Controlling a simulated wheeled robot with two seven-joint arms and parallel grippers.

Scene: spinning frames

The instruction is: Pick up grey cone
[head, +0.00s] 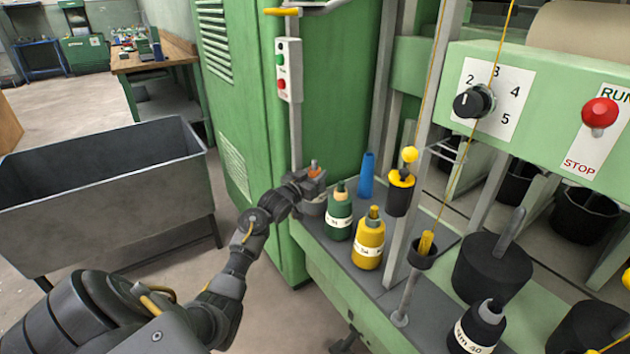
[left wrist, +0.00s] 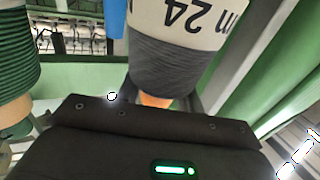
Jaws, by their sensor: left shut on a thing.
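The grey cone (left wrist: 172,66) fills the upper middle of the left wrist view, with a white label reading "24" and an orange tip between the fingers. In the head view, the grey cone (head: 314,207) is mostly hidden behind my left gripper (head: 313,178), at the far end of the machine's ledge. My left gripper is shut on it near the top. I cannot tell whether its base touches the ledge. My right gripper is not in view.
A green cone (head: 339,219), a yellow cone (head: 368,245) and a blue cone (head: 366,177) stand close by on the ledge (head: 385,291). A green cabinet (head: 246,120) rises behind. A grey metal bin (head: 110,190) stands at the left.

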